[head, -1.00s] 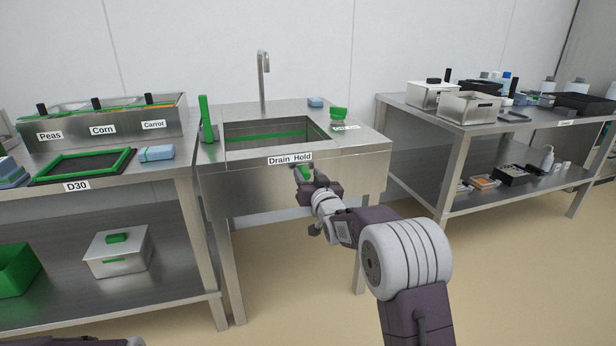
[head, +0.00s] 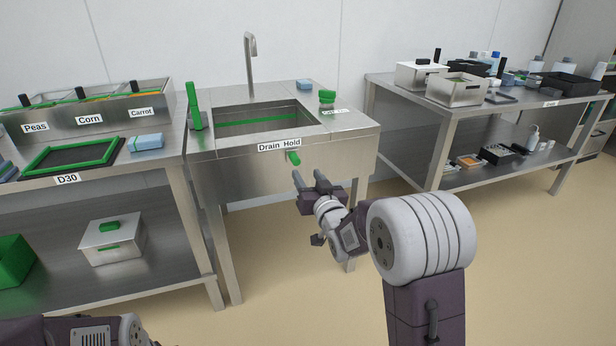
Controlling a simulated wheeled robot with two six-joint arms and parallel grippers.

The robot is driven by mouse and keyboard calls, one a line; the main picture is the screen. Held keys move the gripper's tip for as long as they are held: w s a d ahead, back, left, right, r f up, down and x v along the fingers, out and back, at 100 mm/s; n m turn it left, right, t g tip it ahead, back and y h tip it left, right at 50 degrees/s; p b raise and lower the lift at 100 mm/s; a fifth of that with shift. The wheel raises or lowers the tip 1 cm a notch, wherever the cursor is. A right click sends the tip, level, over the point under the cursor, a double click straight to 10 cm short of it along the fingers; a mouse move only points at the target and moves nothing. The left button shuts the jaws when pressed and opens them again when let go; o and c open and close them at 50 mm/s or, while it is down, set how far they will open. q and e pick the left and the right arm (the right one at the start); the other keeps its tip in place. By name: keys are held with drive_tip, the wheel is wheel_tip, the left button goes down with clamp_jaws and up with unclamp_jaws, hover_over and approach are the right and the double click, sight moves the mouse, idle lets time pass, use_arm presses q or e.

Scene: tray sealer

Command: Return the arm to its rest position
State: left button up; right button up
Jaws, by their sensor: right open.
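My right gripper (head: 310,180) is open and empty in the head view. It is in front of the sink unit (head: 240,172), its fingers pointing toward the sink's front panel. A small green handle (head: 293,158) sticks out of that panel just beyond the fingertips, under the "Drain Hold" label (head: 279,145). The fingers appear apart from the handle. My right arm reaches in from the lower right. A part of my left arm shows at the bottom left edge, but its gripper is out of view.
To the left stands a steel table with bins labelled Peas, Corn and Carrot (head: 90,122), a green-framed D30 mat (head: 75,157) and a blue sponge-like block (head: 146,142). A lidded steel box (head: 112,240) is on its shelf. A steel table (head: 455,110) stands right. Floor between is clear.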

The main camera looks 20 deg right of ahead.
wheel_tip(320, 180, up, 7)
drive_tip(key=s+a+p, duration=0.1)
drive_tip(key=a+p, duration=0.1)
drive_tip(key=p, duration=0.2)
drive_tip(key=s+f+g+p, duration=0.1)
drive_tip(key=s+f+g, duration=0.55)
drive_tip(key=s, duration=0.35)
drive_tip(key=s+f+n+g+p, duration=0.1)
drive_tip(key=s+f+g+p, duration=0.1)
drive_tip(key=s+f+g, duration=0.55)
drive_tip(key=s+f+g+p, duration=0.1)
drive_tip(key=s+f+g, duration=0.2)
drive_tip(key=s+f, duration=0.8)
wheel_tip(320, 180, up, 42)
drive_tip(key=s+p, duration=0.2)
drive_tip(key=p, duration=3.5)
drive_tip(key=shift+a+f+p, duration=0.25)
drive_tip(key=shift+a+p, duration=0.05)
drive_tip(key=shift+p, duration=0.1)
